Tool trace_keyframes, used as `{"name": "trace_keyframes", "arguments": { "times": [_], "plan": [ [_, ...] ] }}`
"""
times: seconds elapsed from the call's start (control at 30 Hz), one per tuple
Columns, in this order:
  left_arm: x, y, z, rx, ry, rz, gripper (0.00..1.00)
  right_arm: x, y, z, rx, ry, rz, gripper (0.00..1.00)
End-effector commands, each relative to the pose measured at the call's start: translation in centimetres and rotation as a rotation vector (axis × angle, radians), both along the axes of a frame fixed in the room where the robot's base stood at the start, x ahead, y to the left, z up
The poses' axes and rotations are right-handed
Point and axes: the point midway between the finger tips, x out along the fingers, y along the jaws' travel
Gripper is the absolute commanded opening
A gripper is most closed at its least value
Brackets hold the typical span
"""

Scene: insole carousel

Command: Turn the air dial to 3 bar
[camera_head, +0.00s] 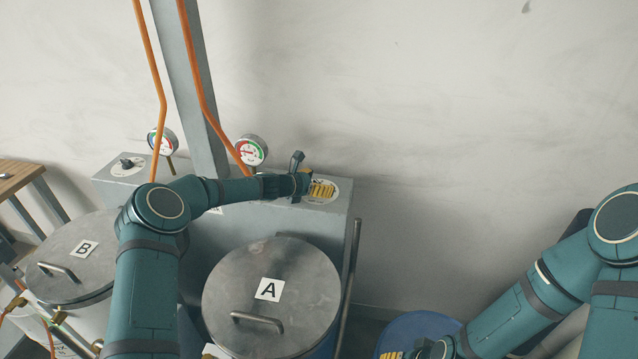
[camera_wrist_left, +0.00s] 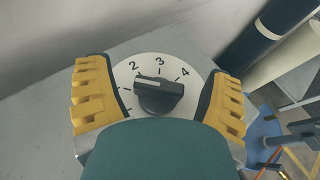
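The air dial (camera_wrist_left: 160,95) has a black knob on a white round plate marked 2, 3 and 4. A pale line on the knob points up-left, nearer the 2 than the 3. In the head view its plate (camera_head: 336,197) sits on the grey cabinet's right end, partly hidden by my left gripper (camera_head: 317,188). In the left wrist view my left gripper (camera_wrist_left: 160,104) is open, its yellow-padded fingers on either side of the knob and apart from it. My right gripper (camera_head: 412,354) is low, at the bottom edge, mostly cut off.
Another black knob (camera_head: 127,163) is on the cabinet's left end. Lidded drums A (camera_head: 300,265) and B (camera_head: 100,255) stand in front. A grey post (camera_head: 188,80) and orange hoses rise behind.

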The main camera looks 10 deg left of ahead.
Motion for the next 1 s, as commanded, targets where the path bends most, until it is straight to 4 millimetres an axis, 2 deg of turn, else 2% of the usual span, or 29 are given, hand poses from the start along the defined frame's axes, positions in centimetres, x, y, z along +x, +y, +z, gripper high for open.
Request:
{"name": "trace_keyframes", "arguments": {
  "times": [0.27,0.43,0.8,1.0],
  "plan": [
    [-0.1,0.1,-0.1,0.001,0.002,0.000,0.80,0.0,0.0,0.0,0.000,-0.001,0.000,0.47],
    [-0.9,1.0,0.4,0.000,0.002,0.003,0.80,0.0,0.0,0.0,0.000,-0.001,0.000,0.47],
    [-6.0,5.2,3.2,0.002,0.001,0.002,0.80,0.0,0.0,0.0,0.000,-0.001,0.000,0.47],
    [-7.9,6.7,4.2,0.001,0.001,0.000,0.80,0.0,0.0,0.0,0.000,0.000,0.000,0.47]
  ]
}}
